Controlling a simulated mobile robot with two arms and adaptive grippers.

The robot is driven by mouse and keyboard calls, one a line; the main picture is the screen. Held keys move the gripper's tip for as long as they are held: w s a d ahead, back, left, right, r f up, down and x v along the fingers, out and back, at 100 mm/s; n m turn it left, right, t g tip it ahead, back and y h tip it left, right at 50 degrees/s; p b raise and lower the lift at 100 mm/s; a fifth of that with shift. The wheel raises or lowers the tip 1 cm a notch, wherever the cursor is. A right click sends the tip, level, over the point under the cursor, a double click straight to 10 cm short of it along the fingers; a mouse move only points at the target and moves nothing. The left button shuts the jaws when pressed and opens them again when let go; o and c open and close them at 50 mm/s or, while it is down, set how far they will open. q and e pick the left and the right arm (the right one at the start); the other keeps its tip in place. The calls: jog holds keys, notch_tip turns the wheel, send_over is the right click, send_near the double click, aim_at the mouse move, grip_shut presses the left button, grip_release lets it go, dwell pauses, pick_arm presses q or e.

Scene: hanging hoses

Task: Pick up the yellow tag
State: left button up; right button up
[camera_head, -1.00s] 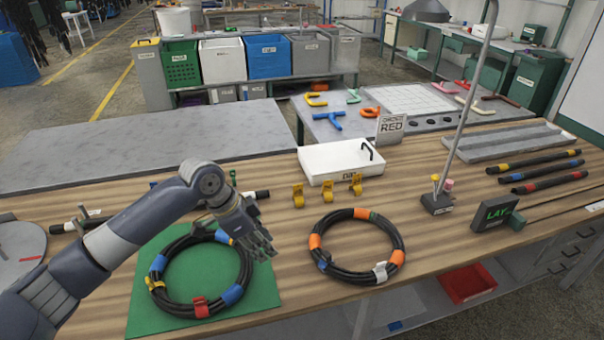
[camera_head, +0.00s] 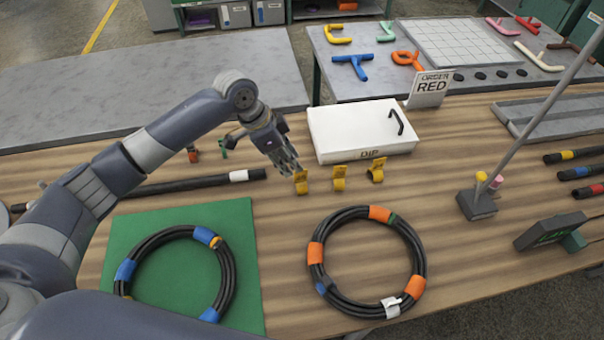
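Three yellow tags stand in a row on the wooden bench in front of the white lidded box: the left tag (camera_head: 301,184), the middle tag (camera_head: 339,179) and the right tag (camera_head: 376,171). My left gripper (camera_head: 291,168) points down at the left tag, its fingertips at or just behind the tag's top edge. I cannot tell whether they touch, or whether the fingers are open or closed. My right gripper is not in view.
The white box (camera_head: 358,150) stands just behind the tags. A banded hose coil (camera_head: 313,270) lies in front of them; another coil (camera_head: 229,275) lies on the green mat (camera_head: 180,215). A black hose (camera_head: 200,182) lies left of the tags. A metal post on a base (camera_head: 475,205) stands right.

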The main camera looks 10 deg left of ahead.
aim_at(301, 181)
pick_arm(q)
jog(key=x, duration=0.2)
jog(key=p+x, duration=0.1)
jog(key=x, duration=0.3)
jog(key=shift+w+d+f+p, duration=0.25)
jog(key=shift+w+f+p, duration=0.05)
jog(key=shift+w+p, duration=0.1)
jog(key=shift+d+f, duration=0.1)
jog(key=shift+f, duration=0.2)
jog(key=shift+w+f, duration=0.1)
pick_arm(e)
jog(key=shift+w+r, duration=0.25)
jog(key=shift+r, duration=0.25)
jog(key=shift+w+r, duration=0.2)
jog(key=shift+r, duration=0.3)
pick_arm(q)
grip_shut()
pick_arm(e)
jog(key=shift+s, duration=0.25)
